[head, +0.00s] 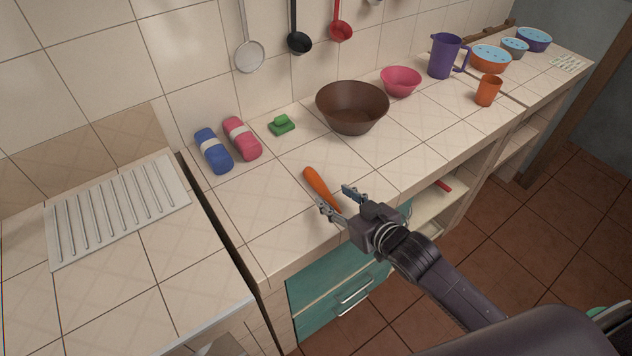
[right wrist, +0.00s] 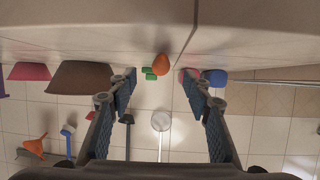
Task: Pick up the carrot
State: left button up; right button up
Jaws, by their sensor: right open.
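The orange carrot (head: 319,187) lies on the tiled counter near its front edge in the head view. My right gripper (head: 338,199) is open, with its fingers to either side of the carrot's near end. I cannot tell whether either finger touches it. The right wrist view is upside down, and there the carrot (right wrist: 161,64) shows end-on between and beyond the two open fingers (right wrist: 160,90). My left gripper is not in view.
A pink bowl (head: 401,82) and orange cup (head: 488,91) stand farther right. A ribbed drainboard (head: 120,205) is at left.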

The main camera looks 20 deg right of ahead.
aim_at(327, 191)
jog(key=shift+p+x, duration=0.45)
jog(key=shift+x, duration=0.7)
jog(key=x, duration=0.3)
jog(key=shift+w+a+r+p, duration=0.1)
jog(key=shift+w+a+p, duration=0.15)
jog(key=shift+p, duration=0.15)
jog(key=shift+w+f, duration=0.25)
jog(key=shift+w, duration=0.1)
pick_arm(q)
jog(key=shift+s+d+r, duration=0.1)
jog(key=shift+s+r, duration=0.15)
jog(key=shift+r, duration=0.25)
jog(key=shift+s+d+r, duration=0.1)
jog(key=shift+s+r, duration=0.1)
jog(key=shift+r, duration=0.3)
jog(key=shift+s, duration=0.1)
pick_arm(e)
jog(key=shift+c, duration=0.5)
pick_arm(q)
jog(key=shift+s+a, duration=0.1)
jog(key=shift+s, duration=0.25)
pick_arm(e)
grip_shut()
jog(key=shift+r, duration=0.1)
